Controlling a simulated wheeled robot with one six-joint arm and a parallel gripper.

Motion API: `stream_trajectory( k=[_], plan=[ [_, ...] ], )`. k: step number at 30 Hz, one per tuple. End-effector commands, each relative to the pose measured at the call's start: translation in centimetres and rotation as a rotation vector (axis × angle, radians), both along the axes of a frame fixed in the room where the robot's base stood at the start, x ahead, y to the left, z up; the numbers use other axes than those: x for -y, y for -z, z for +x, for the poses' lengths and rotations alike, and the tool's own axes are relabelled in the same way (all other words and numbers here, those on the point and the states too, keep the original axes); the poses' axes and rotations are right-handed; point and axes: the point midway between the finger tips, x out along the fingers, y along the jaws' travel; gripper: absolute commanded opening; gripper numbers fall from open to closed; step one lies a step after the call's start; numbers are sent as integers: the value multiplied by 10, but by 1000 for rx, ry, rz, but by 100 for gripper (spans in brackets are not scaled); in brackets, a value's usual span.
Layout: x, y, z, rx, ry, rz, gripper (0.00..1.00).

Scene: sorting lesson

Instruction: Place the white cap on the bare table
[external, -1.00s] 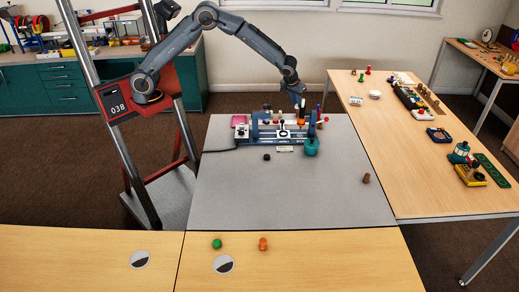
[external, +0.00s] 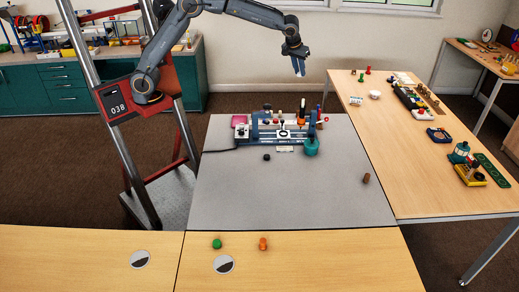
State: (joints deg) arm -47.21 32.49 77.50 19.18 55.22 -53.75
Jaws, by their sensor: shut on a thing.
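My gripper (external: 298,67) points down in the air above the far edge of the grey table (external: 270,200), clear of everything below. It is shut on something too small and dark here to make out. I cannot pick out the white cap for certain. Under it stands a blue-grey bench device (external: 283,138) with several coloured caps and pegs, an orange piece (external: 302,119) and a white-ringed dark disc among them. A small round white thing (external: 374,95) sits on the wooden table at the right.
A teal pot (external: 311,148) stands at the device's right end. A black puck (external: 266,157) and a brown peg (external: 366,178) are on the grey table, its middle clear.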

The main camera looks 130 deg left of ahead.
Motion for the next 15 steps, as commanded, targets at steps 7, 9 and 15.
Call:
stream_trajectory(
  k=[7,9,15],
  plan=[
    [25,-3,41,-1,92,-6,0],
    [35,-3,56,-3,131,-8,0],
    [79,-1,115,-6,277,-15,0]
  ],
)
